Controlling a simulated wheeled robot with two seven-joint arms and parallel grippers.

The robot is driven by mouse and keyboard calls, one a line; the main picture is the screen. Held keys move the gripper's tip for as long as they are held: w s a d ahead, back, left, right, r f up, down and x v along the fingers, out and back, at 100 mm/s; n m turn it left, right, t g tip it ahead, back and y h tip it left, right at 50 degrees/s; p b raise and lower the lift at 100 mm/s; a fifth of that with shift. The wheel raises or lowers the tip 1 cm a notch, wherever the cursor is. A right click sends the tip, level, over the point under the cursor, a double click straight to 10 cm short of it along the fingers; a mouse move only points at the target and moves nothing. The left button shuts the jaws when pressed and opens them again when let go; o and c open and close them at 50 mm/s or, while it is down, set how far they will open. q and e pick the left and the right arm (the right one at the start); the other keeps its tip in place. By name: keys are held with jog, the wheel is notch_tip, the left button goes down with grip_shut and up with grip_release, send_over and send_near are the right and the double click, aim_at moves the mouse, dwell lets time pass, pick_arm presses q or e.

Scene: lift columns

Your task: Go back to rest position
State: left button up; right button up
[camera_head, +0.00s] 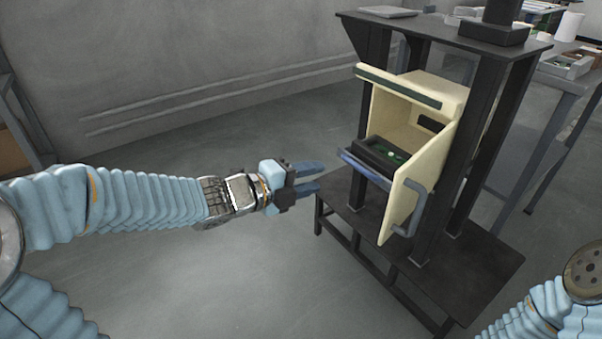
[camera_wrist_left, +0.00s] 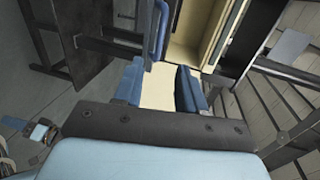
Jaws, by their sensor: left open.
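My left gripper (camera_head: 308,178) is open and empty in the head view. Its arm reaches in from the left, and the fingers point at the black stand. It is apart from the cream cabinet (camera_head: 450,95), which hangs in the stand. In the left wrist view the two blue fingers of my left gripper (camera_wrist_left: 162,88) are spread, with part of a cream surface seen between them. My right arm shows only as a blue sleeve at the lower right of the head view; its gripper is out of view.
The cabinet's door (camera_head: 405,195) is open, with a grey handle. A dark tray (camera_head: 372,150) with green parts sits inside. The black stand (camera_head: 470,265) has a low shelf. A grey table (camera_head: 550,90) stands at the right. The floor (camera_head: 220,270) around my left arm is clear.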

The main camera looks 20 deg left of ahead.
pick_arm(q)
jog(key=shift+v, duration=1.15)
jog(key=shift+f, duration=0.1)
notch_tip(320, 180, down, 21)
jog(key=d+n+g+y+p, duration=0.3)
jog(key=n+g+p, duration=0.2)
jog(key=n, duration=1.1)
jog(key=s+d+f+n+g+y+p, duration=0.2)
jog(key=s+f+n+g, duration=0.4)
jog(key=s+f+n, duration=0.5)
jog(key=s+d+f, duration=0.1)
jog(key=s+f, duration=0.3)
jog(key=s, duration=0.1)
jog(key=shift+f+g, duration=0.4)
jog(key=shift+w, duration=0.15)
